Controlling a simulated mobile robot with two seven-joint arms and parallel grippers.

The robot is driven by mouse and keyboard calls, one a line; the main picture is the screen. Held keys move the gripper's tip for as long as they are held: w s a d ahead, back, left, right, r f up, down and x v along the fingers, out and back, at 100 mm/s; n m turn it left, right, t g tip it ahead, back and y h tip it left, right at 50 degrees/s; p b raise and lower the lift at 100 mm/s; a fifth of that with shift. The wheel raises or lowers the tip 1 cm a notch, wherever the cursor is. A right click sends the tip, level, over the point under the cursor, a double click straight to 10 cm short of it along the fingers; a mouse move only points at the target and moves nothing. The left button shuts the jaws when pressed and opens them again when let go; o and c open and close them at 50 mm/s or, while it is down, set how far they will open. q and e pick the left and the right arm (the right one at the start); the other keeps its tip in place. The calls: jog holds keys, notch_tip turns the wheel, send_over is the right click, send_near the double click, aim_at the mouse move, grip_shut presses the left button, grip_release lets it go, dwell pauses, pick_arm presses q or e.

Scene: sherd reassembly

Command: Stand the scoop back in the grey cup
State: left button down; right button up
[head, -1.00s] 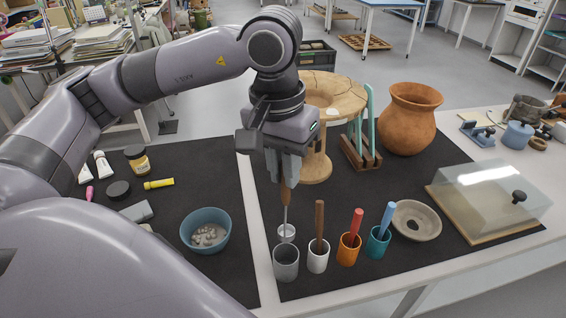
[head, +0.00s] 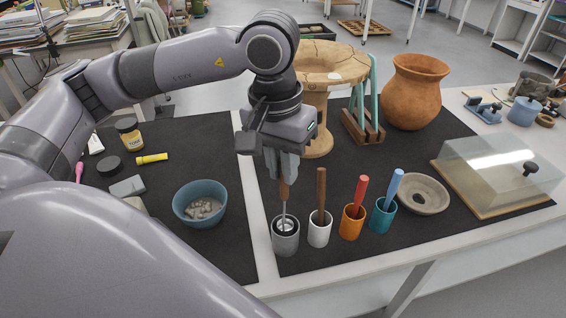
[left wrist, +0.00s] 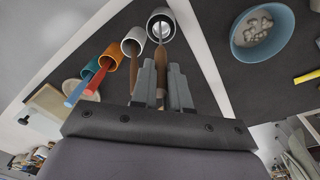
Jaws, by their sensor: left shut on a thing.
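The scoop (head: 284,190) has a brown wooden handle, a thin metal shaft and a round metal bowl. My left gripper (head: 282,172) is shut on its handle and holds it upright, bowl down. The grey cup (head: 285,241) stands directly below, at the front left of the right-hand mat. The scoop's bowl shows within the cup's mouth in the head view. In the left wrist view the bowl (left wrist: 161,32) also lies inside the rim of the grey cup (left wrist: 160,15), and the gripper (left wrist: 163,85) closes around the handle. How deep the bowl sits is unclear. My right gripper is out of view.
A white cup (head: 320,232), an orange cup (head: 352,224) and a teal cup (head: 382,217), each holding a handled tool, stand close to the right. A blue bowl of sherds (head: 201,204) is to the left. A clay stand (head: 318,130) rises behind.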

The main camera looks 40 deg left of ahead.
pick_arm(q)
notch_tip(320, 180, down, 3)
jog(key=shift+r+b, duration=0.2)
jog(key=shift+b, duration=0.85)
jog(key=shift+f+b, duration=0.65)
jog(key=c, duration=1)
grip_release()
jog(key=shift+c, duration=0.2)
jog(key=shift+r, duration=0.1)
jog(key=r, duration=0.7)
jog(key=shift+s+a+p, duration=0.15)
jog(key=shift+s+p, duration=0.1)
jog(key=shift+p, duration=0.05)
